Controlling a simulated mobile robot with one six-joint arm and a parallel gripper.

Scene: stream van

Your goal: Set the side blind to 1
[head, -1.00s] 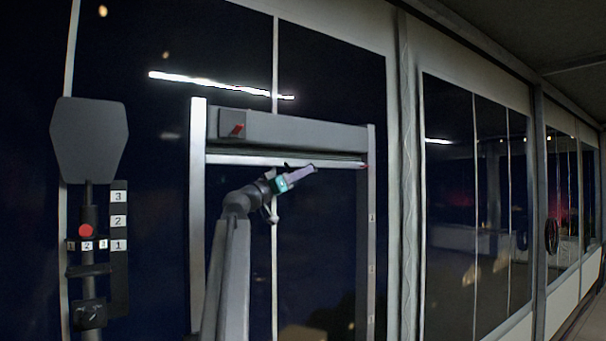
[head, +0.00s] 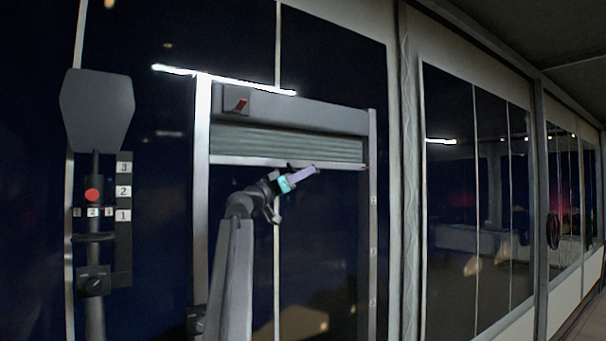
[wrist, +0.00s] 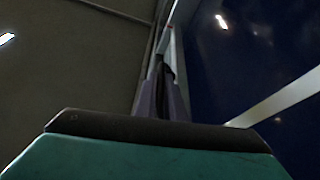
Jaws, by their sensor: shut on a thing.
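The side blind (head: 285,141) hangs partly drawn under a grey housing (head: 300,112), its green-grey slats showing above a pale bottom rail (head: 235,160). The rail is above the topmost of several small marks on the right post (head: 373,235); the marks are too small to read. My gripper (head: 314,168) is shut at the rail, right of its middle; the fingers hide the part they hold. In the wrist view, my gripper's dark fingers (wrist: 163,92) point away, and what lies between them is unclear.
A red switch (head: 241,104) is on the housing's left end. At left stands a pole with a dark panel (head: 97,108), a red knob (head: 93,195) and a scale marked 1 to 3 (head: 124,216). A dark window lies behind the blind; more windows run along the right.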

